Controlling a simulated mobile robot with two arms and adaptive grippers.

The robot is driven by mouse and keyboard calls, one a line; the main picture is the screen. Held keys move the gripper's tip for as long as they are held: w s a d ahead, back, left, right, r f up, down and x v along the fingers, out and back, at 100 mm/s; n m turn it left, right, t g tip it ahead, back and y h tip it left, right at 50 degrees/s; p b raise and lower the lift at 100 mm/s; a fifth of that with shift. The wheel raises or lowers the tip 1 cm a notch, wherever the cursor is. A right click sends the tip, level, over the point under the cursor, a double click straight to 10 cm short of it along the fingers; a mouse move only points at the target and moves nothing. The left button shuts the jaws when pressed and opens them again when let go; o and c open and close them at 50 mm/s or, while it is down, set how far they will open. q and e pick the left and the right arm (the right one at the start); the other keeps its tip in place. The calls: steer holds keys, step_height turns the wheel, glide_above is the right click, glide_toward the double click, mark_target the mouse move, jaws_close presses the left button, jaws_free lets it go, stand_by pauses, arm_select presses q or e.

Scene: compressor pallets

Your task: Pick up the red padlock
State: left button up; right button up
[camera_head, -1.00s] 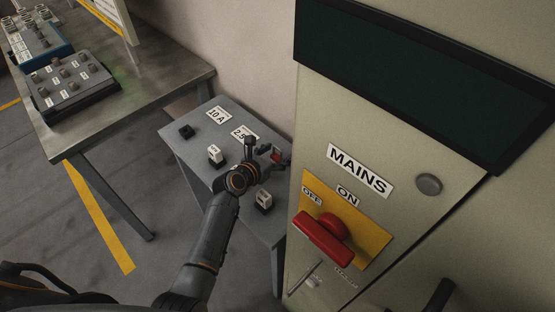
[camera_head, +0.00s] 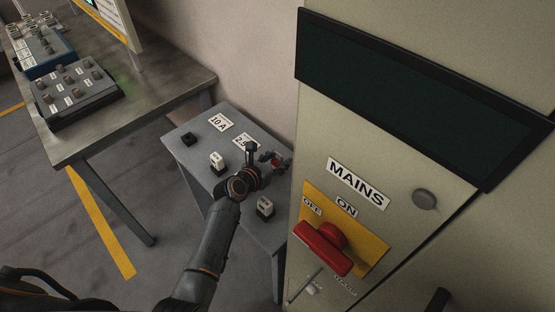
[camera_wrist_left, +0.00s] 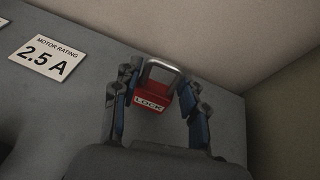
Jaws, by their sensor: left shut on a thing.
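The red padlock (camera_wrist_left: 153,97) has a grey metal shackle and a white LOCK label. In the left wrist view it is upright between the two fingers of my left gripper (camera_wrist_left: 157,104), which is shut on it. In the head view my left gripper (camera_head: 273,161) is over the right part of the small grey table, and only a bit of the red padlock (camera_head: 275,163) shows between its fingers. I cannot tell whether the padlock is clear of the tabletop. My right gripper is not in view.
The small grey table (camera_head: 186,160) holds several small blocks and the rating labels 10 A and 2.5 A. The MAINS cabinet (camera_head: 400,222) with its red switch handle (camera_head: 323,247) stands close on the right. A larger workbench (camera_head: 155,88) with control boxes is at the left.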

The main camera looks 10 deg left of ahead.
mark_target(278, 154)
arm_select(q)
step_height(278, 154, up, 3)
steer(key=p, duration=0.2)
steer(key=shift+p, duration=0.35)
steer(key=s+a+r+p, duration=0.1)
steer(key=s+r+p, duration=0.8)
steer(key=s, duration=0.5)
steer(key=shift+p, duration=0.45)
